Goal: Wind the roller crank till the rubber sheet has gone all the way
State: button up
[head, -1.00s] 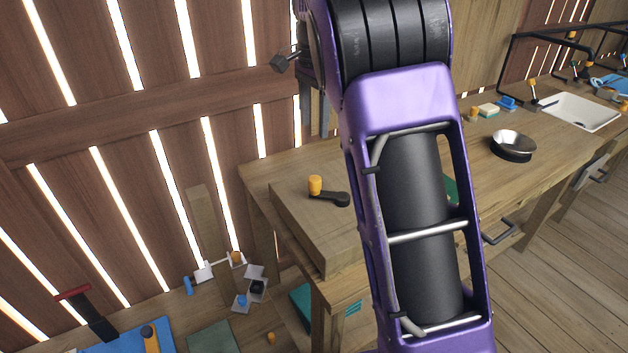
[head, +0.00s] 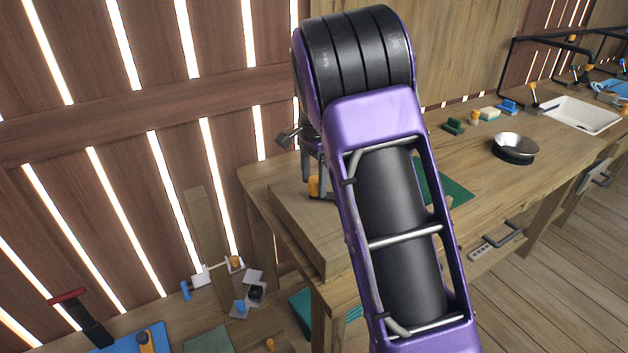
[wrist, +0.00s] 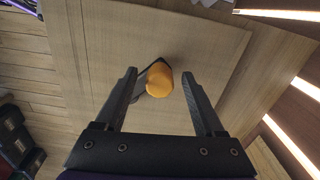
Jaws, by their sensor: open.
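The crank's orange knob (head: 314,186) stands on a wooden block (head: 312,236) at the left end of the bench. My arm hides most of the crank in the head view. In the wrist view the knob (wrist: 159,80) lies between my open fingers, near their tips, with a dark crank arm (wrist: 150,92) partly showing under it. My gripper (wrist: 160,78) is open, and a gap shows on both sides of the knob. A green sheet (head: 448,186) lies flat on the bench, partly behind my arm; I cannot tell whether it is the rubber sheet.
A metal bowl (head: 515,147) and a white sink (head: 580,112) are farther right on the bench. A green block (head: 453,126) lies near the wall. A slatted wall (head: 130,130) stands close on the left. Small items lie on a lower surface at bottom left.

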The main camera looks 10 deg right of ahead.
grip_shut()
dwell(0.3)
dwell(1.1)
